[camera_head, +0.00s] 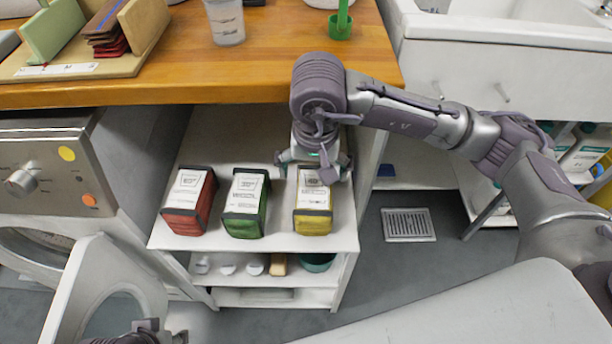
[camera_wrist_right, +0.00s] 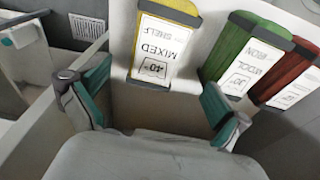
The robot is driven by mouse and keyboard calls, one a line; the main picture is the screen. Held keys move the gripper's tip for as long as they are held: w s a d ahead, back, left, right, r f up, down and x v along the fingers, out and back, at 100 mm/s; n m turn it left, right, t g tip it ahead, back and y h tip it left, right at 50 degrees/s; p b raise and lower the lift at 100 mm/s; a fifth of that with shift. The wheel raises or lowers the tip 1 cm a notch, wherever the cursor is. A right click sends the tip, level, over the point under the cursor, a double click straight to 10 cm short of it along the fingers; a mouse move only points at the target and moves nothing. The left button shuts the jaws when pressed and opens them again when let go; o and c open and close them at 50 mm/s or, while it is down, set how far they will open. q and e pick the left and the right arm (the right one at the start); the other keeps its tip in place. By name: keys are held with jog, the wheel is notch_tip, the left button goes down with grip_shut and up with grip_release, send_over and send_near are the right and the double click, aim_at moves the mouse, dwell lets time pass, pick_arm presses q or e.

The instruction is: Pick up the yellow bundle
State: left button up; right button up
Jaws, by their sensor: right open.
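The yellow bundle (camera_head: 313,224) stands at the right of a row of three on the white shelf (camera_head: 275,242), with a dark-edged white label on top. In the right wrist view its label (camera_wrist_right: 163,45) reads "MIXED". My right gripper (camera_head: 314,166) is over the rear end of the yellow bundle, partly hiding it. In the wrist view the fingers are wide apart with nothing between them, and the bundle lies beyond the tips. My left gripper (camera_head: 150,333) shows only in part at the bottom left edge; its jaws are not clear.
A green bundle (camera_head: 244,218) stands left of the yellow one with a gap, and a red bundle (camera_head: 187,216) further left. A wooden worktop (camera_head: 180,85) overhangs the shelf's rear. An open white machine door (camera_head: 95,295) is at the lower left.

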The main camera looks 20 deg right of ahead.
aim_at(316, 190)
jog(key=shift+w+d+f, duration=0.1)
jog(key=shift+d+f, duration=0.15)
jog(key=shift+f, duration=0.15)
notch_tip(316, 190, down, 5)
jog(key=shift+w+d+b, duration=0.1)
jog(key=shift+b, duration=0.4)
jog(key=f, duration=0.3)
jog(key=f+b, duration=0.1)
jog(key=shift+w+f, duration=0.3)
jog(key=shift+f, duration=0.1)
jog(key=shift+w+f, duration=0.1)
jog(key=shift+f, duration=0.3)
jog(key=c, duration=1.2)
